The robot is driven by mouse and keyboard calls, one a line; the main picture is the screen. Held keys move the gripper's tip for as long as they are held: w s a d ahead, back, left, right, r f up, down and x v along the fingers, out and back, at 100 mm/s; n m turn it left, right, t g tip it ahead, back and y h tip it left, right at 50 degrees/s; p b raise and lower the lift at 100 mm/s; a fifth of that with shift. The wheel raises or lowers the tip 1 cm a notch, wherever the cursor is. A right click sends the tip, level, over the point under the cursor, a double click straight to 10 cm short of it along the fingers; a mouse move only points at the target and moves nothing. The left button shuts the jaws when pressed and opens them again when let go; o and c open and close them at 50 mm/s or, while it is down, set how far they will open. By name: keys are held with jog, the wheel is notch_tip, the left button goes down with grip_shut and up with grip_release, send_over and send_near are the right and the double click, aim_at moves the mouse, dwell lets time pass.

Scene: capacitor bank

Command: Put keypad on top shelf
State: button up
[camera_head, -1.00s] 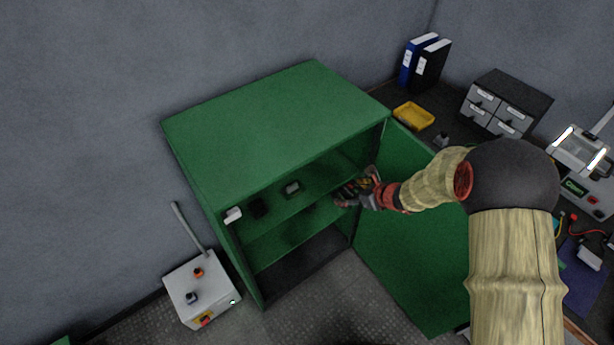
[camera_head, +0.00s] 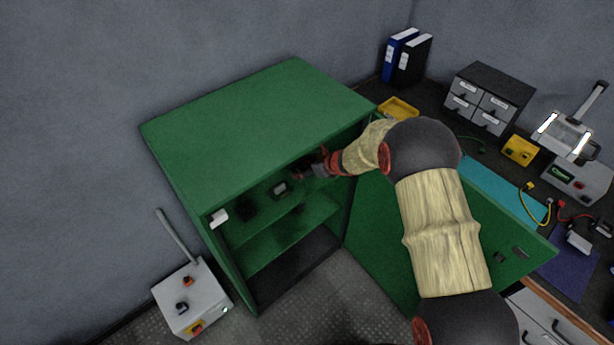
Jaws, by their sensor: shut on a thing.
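The green cabinet (camera_head: 250,115) stands open against the wall, with two shelf levels in view. My gripper (camera_head: 308,168) is inside its upper opening, at the right, just under the cabinet top and above the top shelf (camera_head: 300,197). It is shut on a small dark thing, taken to be the keypad; its details are too small and shaded to make out. On the top shelf are a white item (camera_head: 219,218) at the left front, a black item (camera_head: 246,209) and a small grey item (camera_head: 279,189) close to my gripper.
The cabinet door (camera_head: 375,240) hangs open to the right, below my arm. A grey control box (camera_head: 192,298) with a lever stands on the floor at the left. A bench with drawers (camera_head: 490,98), binders (camera_head: 405,58) and a yellow tray (camera_head: 398,109) is at the right.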

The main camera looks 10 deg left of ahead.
aim_at(307, 180)
notch_tip(307, 180, down, 5)
jog(key=shift+r+b, duration=0.2)
jog(key=shift+b, duration=0.75)
jog(key=shift+w+a+f, duration=0.1)
jog(key=shift+f, duration=0.05)
jog(key=o, duration=1.2)
jog(key=shift+r, duration=0.2)
jog(key=p+v, duration=0.3)
jog(key=v, duration=0.9)
